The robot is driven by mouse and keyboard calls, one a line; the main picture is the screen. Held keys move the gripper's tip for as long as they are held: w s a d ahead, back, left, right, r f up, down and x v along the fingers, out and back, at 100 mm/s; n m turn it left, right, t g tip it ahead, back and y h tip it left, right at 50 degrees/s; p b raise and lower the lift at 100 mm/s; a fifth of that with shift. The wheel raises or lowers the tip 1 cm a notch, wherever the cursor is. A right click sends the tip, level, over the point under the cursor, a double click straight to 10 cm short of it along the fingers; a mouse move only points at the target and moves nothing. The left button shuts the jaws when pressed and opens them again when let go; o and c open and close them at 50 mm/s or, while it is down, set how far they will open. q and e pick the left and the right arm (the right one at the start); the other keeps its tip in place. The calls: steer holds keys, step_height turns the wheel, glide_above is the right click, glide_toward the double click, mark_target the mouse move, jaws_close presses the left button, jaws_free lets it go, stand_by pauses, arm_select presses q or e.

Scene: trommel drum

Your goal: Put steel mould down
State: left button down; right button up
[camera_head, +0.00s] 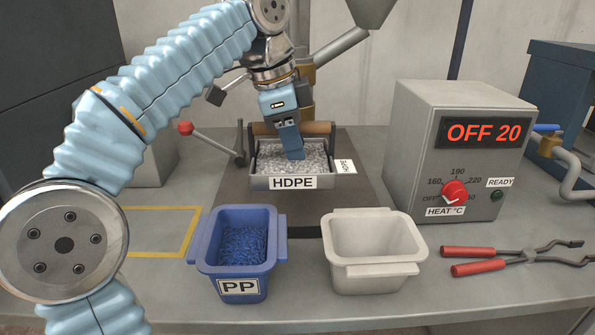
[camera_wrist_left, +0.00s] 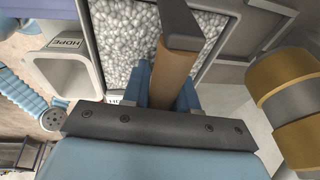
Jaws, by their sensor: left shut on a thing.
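The steel mould (camera_head: 262,183) is an open rectangular tray filled with pale grey pellets, with an HDPE label on its front. It looks level above the dark mat (camera_head: 345,205); I cannot tell whether it touches the mat. My left gripper (camera_head: 291,150) comes down over it from behind. In the left wrist view the gripper (camera_wrist_left: 172,95) is shut around the mould's brown wooden handle (camera_wrist_left: 172,72), and the pellet-filled mould (camera_wrist_left: 92,50) lies beyond. The fingers partly hide the handle. My right gripper is not in view.
A blue PP bin (camera_head: 276,246) with blue pellets and an empty white bin (camera_head: 374,275) stand in front. A heater box (camera_head: 410,135) reading OFF 20 and red-handled tongs (camera_head: 475,268) are at right. A yellow outlined area (camera_head: 160,252) at left looks clear. A red-knobbed lever (camera_head: 186,128) stands behind it.

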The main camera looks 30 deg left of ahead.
arm_select(q)
steer(key=w+f, duration=0.1)
steer(key=w+a+f, duration=0.1)
steer(key=f, duration=0.1)
steer(key=shift+w+f, duration=0.15)
steer(key=shift+w, duration=0.05)
steer(key=f, duration=0.2)
steer(key=w+f+b, duration=0.1)
steer(key=shift+w+a+f, duration=0.15)
steer(key=shift+a+f, duration=0.05)
steer(key=shift+f, duration=0.65)
steer(key=shift+f, duration=0.15)
steer(key=c, duration=0.9)
jaws_free()
